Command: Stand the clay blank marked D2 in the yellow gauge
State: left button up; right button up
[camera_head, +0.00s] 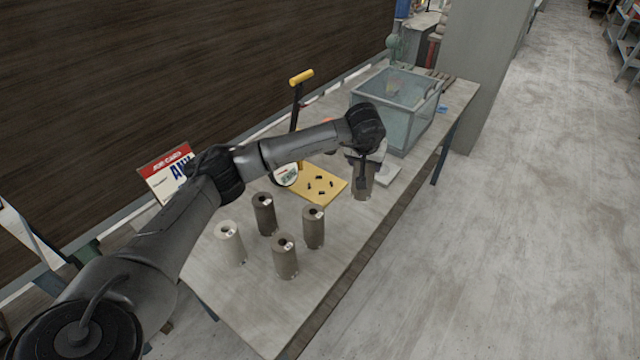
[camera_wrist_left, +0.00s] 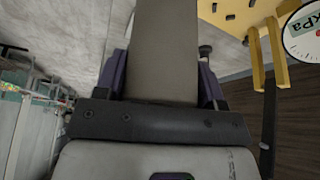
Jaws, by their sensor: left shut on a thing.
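My left gripper (camera_head: 362,172) is shut on a grey-brown clay blank (camera_head: 364,190), which is upright beside the right edge of the yellow gauge base. In the left wrist view the blank (camera_wrist_left: 165,50) fills the space between the fingers; no mark shows on it. The yellow gauge (camera_head: 316,194) has a flat base with several small black pieces, a round dial and a black lever with a yellow handle. Its yellow frame also shows in the left wrist view (camera_wrist_left: 279,48). My arm hides part of it. I cannot tell whether the blank touches the table.
Several clay blanks stand at the near end of the table: a pale one (camera_head: 229,246), a dark one (camera_head: 265,216) and two grey-brown ones (camera_head: 314,230) (camera_head: 285,259). A clear bin (camera_head: 400,115) stands at the far end.

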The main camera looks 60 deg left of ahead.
pick_arm(q)
jog(key=s+a+f, duration=0.1)
jog(key=a+f, duration=0.4)
jog(key=a, duration=0.4)
jog(key=s+a+f+n+b, duration=0.1)
jog(key=a+f, duration=0.4)
jog(key=a, duration=0.4)
jog(key=shift+a+f+b, duration=0.2)
jog(key=shift+f+b, duration=0.1)
jog(key=shift+f, duration=0.15)
jog(key=o, duration=1.3)
